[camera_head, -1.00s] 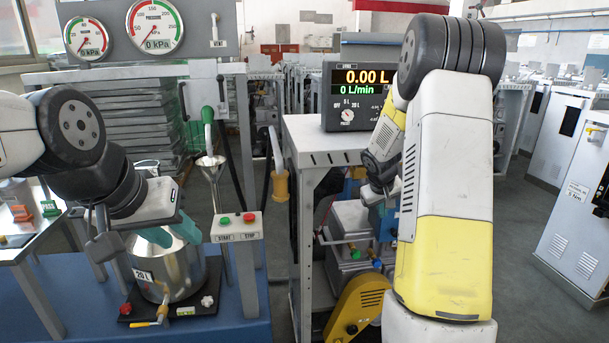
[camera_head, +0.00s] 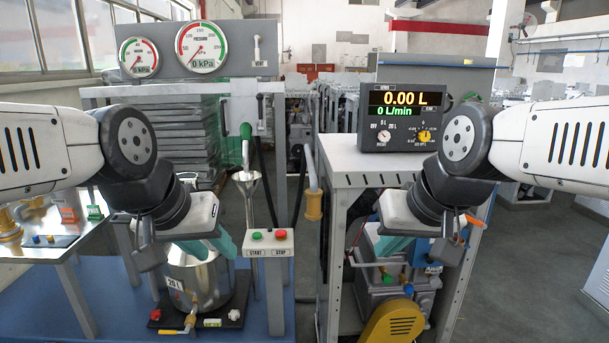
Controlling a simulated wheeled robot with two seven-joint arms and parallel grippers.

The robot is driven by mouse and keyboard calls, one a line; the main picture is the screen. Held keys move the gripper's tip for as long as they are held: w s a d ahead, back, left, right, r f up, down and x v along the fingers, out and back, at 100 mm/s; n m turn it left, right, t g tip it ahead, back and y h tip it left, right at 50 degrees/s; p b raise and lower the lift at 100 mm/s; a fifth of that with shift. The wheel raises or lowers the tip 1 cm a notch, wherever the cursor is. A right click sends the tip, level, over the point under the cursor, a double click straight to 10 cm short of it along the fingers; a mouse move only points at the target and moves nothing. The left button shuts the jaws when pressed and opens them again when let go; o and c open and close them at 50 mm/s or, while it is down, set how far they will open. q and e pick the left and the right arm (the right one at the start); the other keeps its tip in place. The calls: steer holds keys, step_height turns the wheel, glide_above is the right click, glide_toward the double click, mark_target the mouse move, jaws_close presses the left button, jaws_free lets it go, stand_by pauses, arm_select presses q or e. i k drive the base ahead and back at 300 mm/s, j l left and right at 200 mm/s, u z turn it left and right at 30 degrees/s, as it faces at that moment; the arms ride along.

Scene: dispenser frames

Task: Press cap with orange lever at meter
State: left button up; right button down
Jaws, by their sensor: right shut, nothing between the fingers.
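The meter (camera_head: 400,118) stands on a grey metal table, its display reading 0.00 L and 0 L/min. On its front are a round dial at left and a yellow knob at right. A small orange piece (camera_head: 475,221) shows at the right edge of my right gripper; I cannot tell whether it is the lever, and no cap is clear. My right gripper (camera_head: 396,247) is shut and empty, below and in front of the meter. My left gripper (camera_head: 212,245) is over the steel pot at left; its jaw gap is unclear.
A yellow guard (camera_head: 393,328) is low in front.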

mark_target(470, 217)
steer(key=i+l+z, duration=0.15)
steer(key=l, duration=0.25)
steer(key=i+l+z, duration=0.1)
steer(key=l, duration=0.25)
steer(key=i+l+z, duration=0.15)
steer(key=l, duration=0.2)
steer(key=i+l+z, duration=0.15)
steer(key=l, duration=0.2)
